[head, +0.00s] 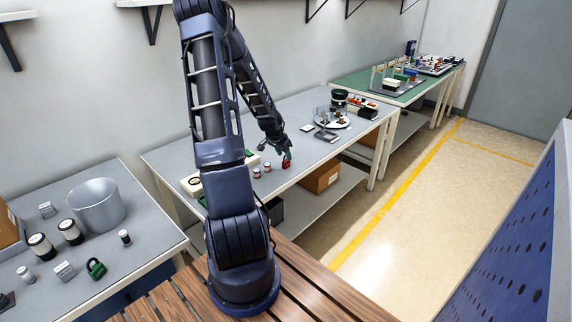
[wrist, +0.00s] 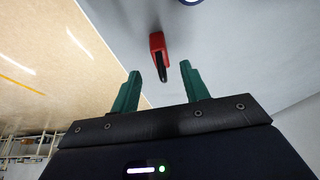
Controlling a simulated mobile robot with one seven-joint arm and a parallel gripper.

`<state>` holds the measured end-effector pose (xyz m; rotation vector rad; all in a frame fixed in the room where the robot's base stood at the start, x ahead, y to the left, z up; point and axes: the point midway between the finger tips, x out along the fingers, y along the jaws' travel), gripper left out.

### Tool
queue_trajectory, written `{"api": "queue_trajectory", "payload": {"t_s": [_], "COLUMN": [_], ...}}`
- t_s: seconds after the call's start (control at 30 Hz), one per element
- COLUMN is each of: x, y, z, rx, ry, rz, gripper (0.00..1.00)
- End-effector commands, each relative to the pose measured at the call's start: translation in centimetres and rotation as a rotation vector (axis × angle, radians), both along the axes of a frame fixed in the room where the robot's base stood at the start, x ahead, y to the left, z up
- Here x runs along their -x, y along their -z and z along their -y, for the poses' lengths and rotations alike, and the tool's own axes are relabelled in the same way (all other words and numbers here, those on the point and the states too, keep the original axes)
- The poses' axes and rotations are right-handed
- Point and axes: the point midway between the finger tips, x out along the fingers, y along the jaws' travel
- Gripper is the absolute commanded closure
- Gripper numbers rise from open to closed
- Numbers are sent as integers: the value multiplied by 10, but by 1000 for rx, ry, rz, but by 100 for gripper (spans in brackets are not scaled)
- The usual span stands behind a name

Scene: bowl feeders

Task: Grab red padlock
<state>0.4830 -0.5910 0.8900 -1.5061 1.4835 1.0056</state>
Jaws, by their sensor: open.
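The red padlock (head: 286,162) stands on the grey middle table, near its front edge. In the wrist view the red padlock (wrist: 158,45) lies ahead of my gripper, between the lines of its two fingers, with its dark shackle toward me. My gripper (head: 281,147) is right by the padlock in the head view, pointing down. In the wrist view my gripper (wrist: 160,82) is open, its green fingers apart with nothing held. The tip of the shackle shows near the gap between the fingertips; I cannot tell whether anything touches.
Two small cylinders (head: 262,170) stand left of the padlock on the middle table (head: 240,132). A small white block (head: 306,128) and a round white dish (head: 332,122) are to the right. A green padlock (head: 96,268) and a grey bowl (head: 97,205) are on the left table.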

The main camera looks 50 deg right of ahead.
Motion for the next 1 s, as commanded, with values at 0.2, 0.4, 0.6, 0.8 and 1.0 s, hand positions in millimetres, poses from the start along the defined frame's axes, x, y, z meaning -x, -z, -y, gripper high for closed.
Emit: {"api": "queue_trajectory", "payload": {"t_s": [0.2,0.4,0.6,0.8,1.0], "x": [0,-1,-2,-3,-2], "y": [7,27,49,53,53], "z": [2,8,17,19,19], "rx": [-1,-2,-2,-1,-1], "ry": [0,1,-1,-1,-1], "rz": [-1,-2,-1,1,0], "gripper": [55,55,55,55,78]}}
